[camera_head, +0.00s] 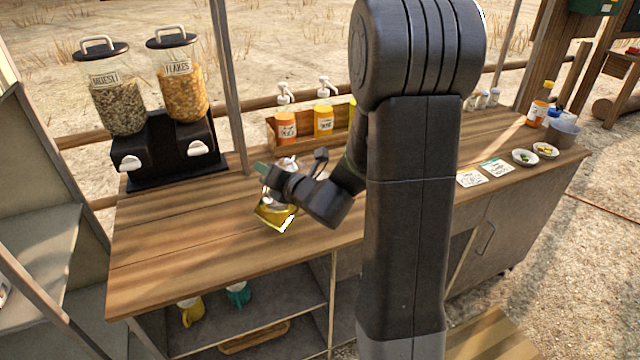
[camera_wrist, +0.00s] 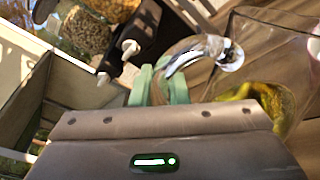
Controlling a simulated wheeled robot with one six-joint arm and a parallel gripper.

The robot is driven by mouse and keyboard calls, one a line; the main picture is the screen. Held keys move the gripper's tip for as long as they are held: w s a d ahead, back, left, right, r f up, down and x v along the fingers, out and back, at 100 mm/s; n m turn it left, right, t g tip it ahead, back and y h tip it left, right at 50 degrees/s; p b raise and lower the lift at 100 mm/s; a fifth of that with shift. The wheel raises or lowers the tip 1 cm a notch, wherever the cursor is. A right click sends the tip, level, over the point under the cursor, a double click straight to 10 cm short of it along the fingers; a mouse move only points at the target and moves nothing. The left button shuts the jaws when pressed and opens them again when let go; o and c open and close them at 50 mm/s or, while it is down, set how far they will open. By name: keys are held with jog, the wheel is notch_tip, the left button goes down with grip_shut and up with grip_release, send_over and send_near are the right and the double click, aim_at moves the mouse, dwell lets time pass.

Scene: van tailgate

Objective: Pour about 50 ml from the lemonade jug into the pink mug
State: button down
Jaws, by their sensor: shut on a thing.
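The lemonade jug (camera_head: 272,214) is clear with yellow liquid low inside. It looks tilted, above or at the counter beside my wrist. My gripper (camera_head: 264,172) is shut on the jug, with its green fingers also in the wrist view (camera_wrist: 162,82). The jug's clear body (camera_wrist: 285,80) and yellow liquid show right of the fingers there, with a shiny metal part close by. A pale pinkish curved edge (camera_wrist: 314,47) at the right border of the wrist view may be the pink mug; I cannot be sure. I cannot make out the mug or any stream in the head view.
Two cereal dispensers (camera_head: 150,150) stand at the counter's left end. A wooden box of sauce pump bottles (camera_head: 285,128) is behind the jug. Small bowls (camera_head: 524,158), cards and a bottle are at the right. Yellow and teal mugs (camera_head: 238,295) sit on the shelf below. The front left counter is clear.

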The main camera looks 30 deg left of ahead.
aim_at(258, 206)
jog(key=shift+s+a+r+n+b, duration=0.15)
jog(key=shift+s+n+b, duration=0.15)
jog(key=shift+n, duration=0.2)
jog(key=n+b, duration=0.1)
jog(key=b, duration=0.1)
jog(key=s+n+b, duration=0.1)
jog(key=b, duration=0.1)
jog(key=shift+s+a+f+n, duration=0.15)
jog(key=shift+a+f+n, duration=0.15)
jog(key=shift+f, duration=0.1)
jog(key=n+b, duration=0.1)
jog(key=s+b, duration=0.1)
jog(key=b, duration=0.1)
jog(key=shift+s+a+f+n, duration=0.3)
jog(key=shift+f+n, duration=0.05)
jog(key=shift+n, duration=0.05)
jog(key=s+a+f+n+b, duration=0.1)
jog(key=s+f+n+b, duration=0.2)
jog(key=b, duration=1)
jog(key=f+n, duration=0.1)
jog(key=n, duration=0.2)
jog(key=shift+s+a+f+t+b, duration=0.25)
jog(key=shift+s+a+t+b, duration=0.05)
jog(key=shift+a+t+b, duration=0.1)
jog(key=shift+d+n, duration=0.1)
jog(key=shift+n, duration=0.2)
